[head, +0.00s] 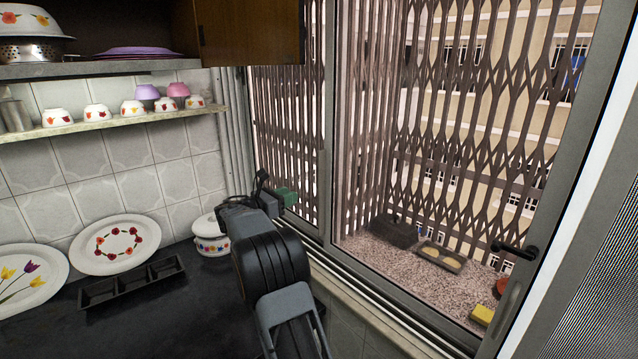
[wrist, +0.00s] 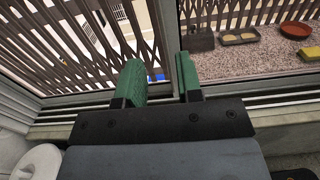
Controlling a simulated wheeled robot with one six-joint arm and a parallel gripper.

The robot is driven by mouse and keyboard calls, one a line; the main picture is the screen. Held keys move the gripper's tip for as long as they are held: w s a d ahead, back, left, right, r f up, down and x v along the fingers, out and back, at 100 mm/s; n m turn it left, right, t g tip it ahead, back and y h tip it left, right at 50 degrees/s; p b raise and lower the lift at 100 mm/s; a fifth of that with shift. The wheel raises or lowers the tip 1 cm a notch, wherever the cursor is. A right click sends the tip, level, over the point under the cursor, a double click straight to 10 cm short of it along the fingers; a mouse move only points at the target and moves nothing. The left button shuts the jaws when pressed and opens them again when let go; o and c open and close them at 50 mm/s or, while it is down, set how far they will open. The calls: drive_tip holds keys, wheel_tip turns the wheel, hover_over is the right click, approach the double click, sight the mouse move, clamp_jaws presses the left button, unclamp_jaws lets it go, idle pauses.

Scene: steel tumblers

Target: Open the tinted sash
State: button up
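A sliding window fills the right of the head view. Its right sash (head: 328,110) has a grey metal frame and a large pane, with a black handle (head: 515,250) on its right stile. Left of it is a narrower pane (head: 285,120). Which glass is tinted is hard to tell. My gripper (head: 287,197) is near the bottom of the left pane, left of the middle post. In the wrist view my gripper (wrist: 160,82) has its two green fingers apart with nothing held. The post (wrist: 166,40) shows beyond the gap between them; contact cannot be told.
A dark counter (head: 50,325) holds a lidded white pot (head: 210,238) beside my arm, a black divided tray (head: 132,283) and flowered plates (head: 115,244). A shelf (head: 105,125) of bowls is above. Outside, a lattice grille stands behind a stone ledge (head: 425,275) with trays and a yellow sponge (head: 482,314).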

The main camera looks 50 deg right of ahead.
sight(319, 184)
drive_tip(key=d+p, duration=0.1)
drive_tip(key=d, duration=0.3)
drive_tip(key=d+p, duration=0.1)
drive_tip(key=d, duration=0.3)
drive_tip(key=s+d+p, duration=0.1)
drive_tip(key=d, duration=0.4)
drive_tip(key=shift+p, duration=0.3)
clamp_jaws()
